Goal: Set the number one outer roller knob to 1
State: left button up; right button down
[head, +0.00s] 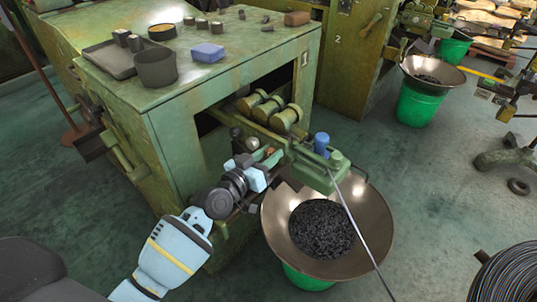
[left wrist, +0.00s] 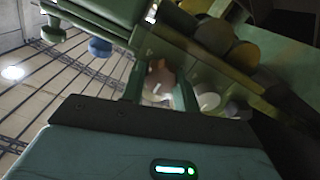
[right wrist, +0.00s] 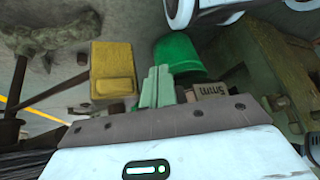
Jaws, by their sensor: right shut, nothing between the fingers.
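A small copper-coloured round knob (head: 270,151) is at the front of the green machine's roller unit. My left gripper (head: 257,161) is at it, and in the left wrist view the copper knob (left wrist: 160,80) shows between the two green fingers (left wrist: 160,90). The fingers are apart; I cannot tell whether they press on the knob. Its number markings are not readable. Several brass-green rollers (head: 286,118) sit behind it. My right gripper (right wrist: 157,88) is shut and empty, seen only in the right wrist view, away from the machine.
A blue knob (head: 321,143) stands on the green block to the right. A wide metal bowl (head: 373,207) of dark pieces is below it, crossed by a wire. The machine top holds a blue block (head: 207,53) and a dark cup (head: 155,68). The right wrist view shows a yellow box (right wrist: 112,70).

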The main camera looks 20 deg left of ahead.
pick_arm(q)
jog(key=shift+c, duration=0.7)
jog(key=shift+n, duration=0.3)
jog(key=n, duration=0.4)
jog(key=shift+a+n, duration=0.1)
jog(key=shift+n, duration=0.2)
jog(key=n, duration=0.3)
jog(key=n+p, duration=0.1)
jog(key=n, duration=0.2)
jog(key=shift+f+n, duration=0.2)
jog(key=shift+n, duration=0.1)
jog(key=o, duration=0.7)
